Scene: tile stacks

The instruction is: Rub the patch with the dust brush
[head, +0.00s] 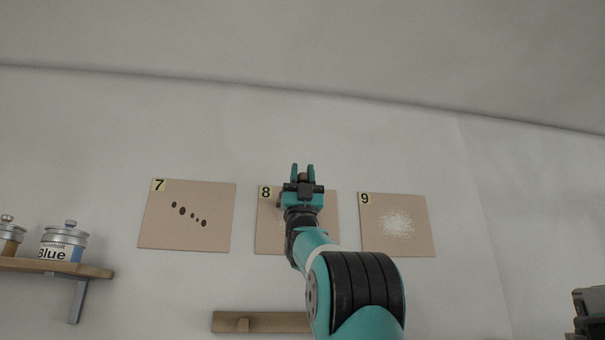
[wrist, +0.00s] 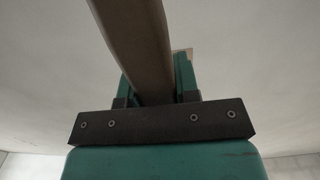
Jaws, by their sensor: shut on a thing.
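My gripper (head: 303,172) is in front of the upper part of panel 8 (head: 268,238) in the head view. Its teal fingers are shut on a brown handle, which I take to be the dust brush (wrist: 138,40); it runs up out of the wrist view. Bristles are not visible. A white speckled patch (head: 397,223) is on panel 9 (head: 425,247), right of my gripper and apart from it. My gripper and arm hide the middle of panel 8, including most of any mark there.
Panel 7 (head: 160,225) with several dark ovals hangs on the wall at left. A wooden shelf (head: 95,271) at far left holds jars, one labelled Blue (head: 64,242). A wooden rail (head: 280,322) with a small block is below panel 8. The wall above the panels is clear.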

